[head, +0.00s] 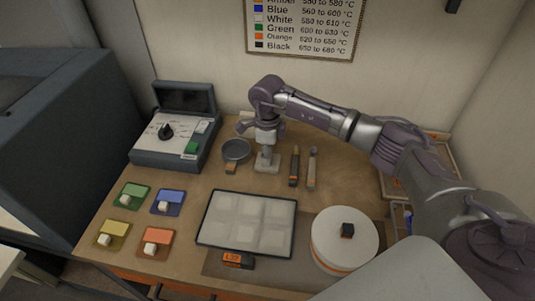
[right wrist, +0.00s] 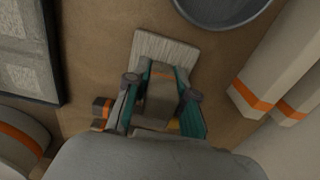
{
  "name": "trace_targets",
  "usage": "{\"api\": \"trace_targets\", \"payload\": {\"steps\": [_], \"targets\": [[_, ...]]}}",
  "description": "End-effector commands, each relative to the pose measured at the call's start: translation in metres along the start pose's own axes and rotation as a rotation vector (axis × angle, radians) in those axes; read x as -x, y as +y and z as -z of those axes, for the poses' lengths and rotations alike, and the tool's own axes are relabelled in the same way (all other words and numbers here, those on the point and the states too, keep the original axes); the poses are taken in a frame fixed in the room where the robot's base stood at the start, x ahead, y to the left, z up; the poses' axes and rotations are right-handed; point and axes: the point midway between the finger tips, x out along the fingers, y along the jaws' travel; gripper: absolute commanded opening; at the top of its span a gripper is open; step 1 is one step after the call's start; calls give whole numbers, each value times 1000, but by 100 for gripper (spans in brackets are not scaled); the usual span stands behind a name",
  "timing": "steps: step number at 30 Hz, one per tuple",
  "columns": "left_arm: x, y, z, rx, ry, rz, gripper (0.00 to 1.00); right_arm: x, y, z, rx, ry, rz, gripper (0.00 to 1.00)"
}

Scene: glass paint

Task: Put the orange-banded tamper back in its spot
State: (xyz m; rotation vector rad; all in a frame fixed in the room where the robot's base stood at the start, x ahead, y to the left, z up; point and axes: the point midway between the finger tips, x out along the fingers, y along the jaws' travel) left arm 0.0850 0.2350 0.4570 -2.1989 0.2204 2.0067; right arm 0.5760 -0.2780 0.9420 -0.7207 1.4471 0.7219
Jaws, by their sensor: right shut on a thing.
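My right gripper (head: 267,134) reaches in from the right, pointing down over the back middle of the table. It is shut on the upright grey tamper (head: 266,163). In the right wrist view its teal fingers (right wrist: 163,103) close on both sides of the grey handle, which shows a little orange at its top edge. The pale flat base (right wrist: 165,52) sticks out beyond the fingers. The base is at or just above the table; I cannot tell whether it touches. My left gripper is not in view.
A round grey dish (head: 236,151) stands just left of the tamper. Two slim tools (head: 294,166) (head: 311,168) lie close on its right. A pale panelled tray (head: 201,237) and a white round jar (head: 331,250) are in front. Pale orange-banded pieces (right wrist: 268,70) stand behind.

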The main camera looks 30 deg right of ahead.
Motion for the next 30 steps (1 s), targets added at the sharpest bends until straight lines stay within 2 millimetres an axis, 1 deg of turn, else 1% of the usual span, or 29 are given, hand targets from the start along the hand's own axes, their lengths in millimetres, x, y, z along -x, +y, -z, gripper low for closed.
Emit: {"api": "trace_targets", "payload": {"steps": [4,5,9,10,18,21,23,26,30], "targets": [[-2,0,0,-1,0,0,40,-1,0,0,0,-1,1,0],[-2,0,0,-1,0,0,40,-1,0,0,0,-1,1,28],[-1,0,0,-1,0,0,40,-1,0,0,0,-1,1,51],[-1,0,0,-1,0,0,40,-1,0,0,0,-1,1,54],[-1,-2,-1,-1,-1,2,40,-1,0,0,0,0,0,54],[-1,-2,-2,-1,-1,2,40,4,0,0,0,0,1,54],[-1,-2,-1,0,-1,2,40,11,-1,0,0,-2,2,54],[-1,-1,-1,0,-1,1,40,29,-1,0,0,-2,4,54],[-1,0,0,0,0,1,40,60,-1,-1,1,-3,5,54]]}}
